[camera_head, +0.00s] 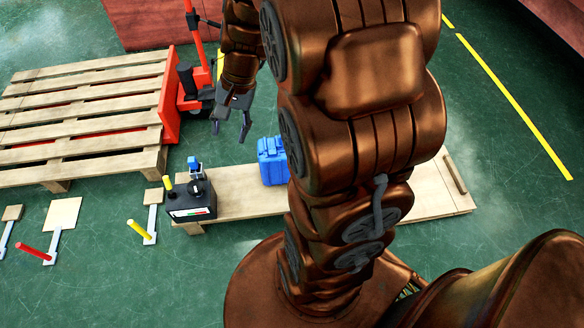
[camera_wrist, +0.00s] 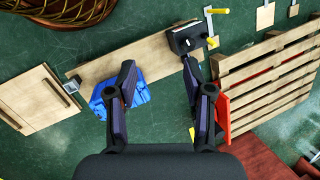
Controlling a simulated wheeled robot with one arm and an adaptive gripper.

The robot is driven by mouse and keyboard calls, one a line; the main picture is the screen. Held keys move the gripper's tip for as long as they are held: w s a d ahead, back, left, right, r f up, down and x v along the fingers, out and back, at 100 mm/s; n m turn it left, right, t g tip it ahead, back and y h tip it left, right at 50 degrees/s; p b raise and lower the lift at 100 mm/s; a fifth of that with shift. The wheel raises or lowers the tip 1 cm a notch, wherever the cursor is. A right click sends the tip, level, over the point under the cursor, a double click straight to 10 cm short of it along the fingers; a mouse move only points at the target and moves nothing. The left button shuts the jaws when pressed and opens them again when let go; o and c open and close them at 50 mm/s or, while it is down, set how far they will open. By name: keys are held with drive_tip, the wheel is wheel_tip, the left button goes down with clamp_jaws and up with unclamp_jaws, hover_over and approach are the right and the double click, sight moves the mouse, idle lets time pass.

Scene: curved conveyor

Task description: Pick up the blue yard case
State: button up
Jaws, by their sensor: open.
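The blue yard case (camera_head: 271,161) stands on a low wooden board (camera_head: 238,198), and my arm hides its right part in the head view. In the wrist view the blue case (camera_wrist: 137,96) lies left of centre, partly behind my left-hand finger. My gripper (camera_head: 231,126) is open and empty, up and to the left of the case in the head view.
A black box with a yellow-topped lever (camera_head: 190,205) sits on the board's left end. A wooden pallet (camera_head: 80,120) and a red-orange jack (camera_head: 171,100) stand at the left. Small stands with red and yellow handles (camera_head: 140,230) are on the floor.

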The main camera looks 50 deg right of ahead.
drive_tip(key=w+d+f+m+t+b, duration=0.1)
drive_tip(key=w+d+f+m+b, duration=0.3)
drive_tip(key=d+f, duration=0.35)
drive_tip(key=w+d+f+m+t+b, duration=0.2)
drive_tip(key=w+d+f+m+b, duration=0.15)
drive_tip(key=d+f, duration=0.45)
drive_tip(key=d+f+m+t+h+b, duration=0.2)
drive_tip(key=d+f+m+b, duration=0.55)
drive_tip(key=d+f, duration=0.95)
drive_tip(key=shift+n, duration=0.3)
drive_tip(key=shift+s+a+b+x, duration=0.15)
drive_tip(key=shift+b+x, duration=0.3)
drive_tip(key=shift+x, duration=0.65)
drive_tip(key=shift+a+b+x, duration=0.2)
drive_tip(key=shift+b+x, duration=0.2)
drive_tip(key=shift+x, duration=0.75)
drive_tip(key=shift+s+a+b+x, duration=0.15)
drive_tip(key=shift+b+x, duration=0.3)
drive_tip(key=shift+x, duration=0.65)
drive_tip(key=shift+w, duration=0.1)
drive_tip(key=shift+c, duration=0.2)
clamp_jaws()
